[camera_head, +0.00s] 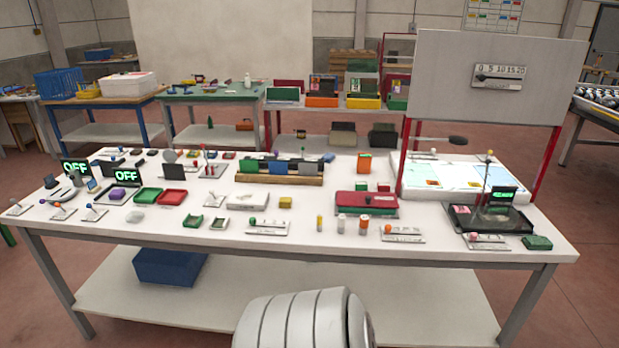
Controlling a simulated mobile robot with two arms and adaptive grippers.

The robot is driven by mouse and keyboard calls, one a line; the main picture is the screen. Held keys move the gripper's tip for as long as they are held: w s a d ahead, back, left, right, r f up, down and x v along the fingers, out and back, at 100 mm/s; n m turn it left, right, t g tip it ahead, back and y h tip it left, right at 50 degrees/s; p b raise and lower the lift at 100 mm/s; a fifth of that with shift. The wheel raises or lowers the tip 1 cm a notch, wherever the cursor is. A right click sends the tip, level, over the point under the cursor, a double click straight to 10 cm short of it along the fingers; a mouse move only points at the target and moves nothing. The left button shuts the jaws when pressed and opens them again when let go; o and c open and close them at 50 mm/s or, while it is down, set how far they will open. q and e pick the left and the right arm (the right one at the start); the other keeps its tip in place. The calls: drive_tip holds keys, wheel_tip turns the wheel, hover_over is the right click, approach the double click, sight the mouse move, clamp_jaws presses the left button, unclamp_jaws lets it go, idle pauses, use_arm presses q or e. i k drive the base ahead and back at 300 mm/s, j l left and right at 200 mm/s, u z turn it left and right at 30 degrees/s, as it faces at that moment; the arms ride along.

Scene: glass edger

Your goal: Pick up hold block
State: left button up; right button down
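Several small blocks lie on the white table (330,235), and I cannot tell for sure which is the hold block. A dark green block (537,242) lies at the front right corner. Neither gripper shows; only a rounded grey-white part of my own body shows at the bottom centre.
Small bottles (341,223) stand upright near the front edge. A large panel (497,75) rises over the right side.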

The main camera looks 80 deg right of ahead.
sight(382, 187)
drive_tip(key=z, duration=2)
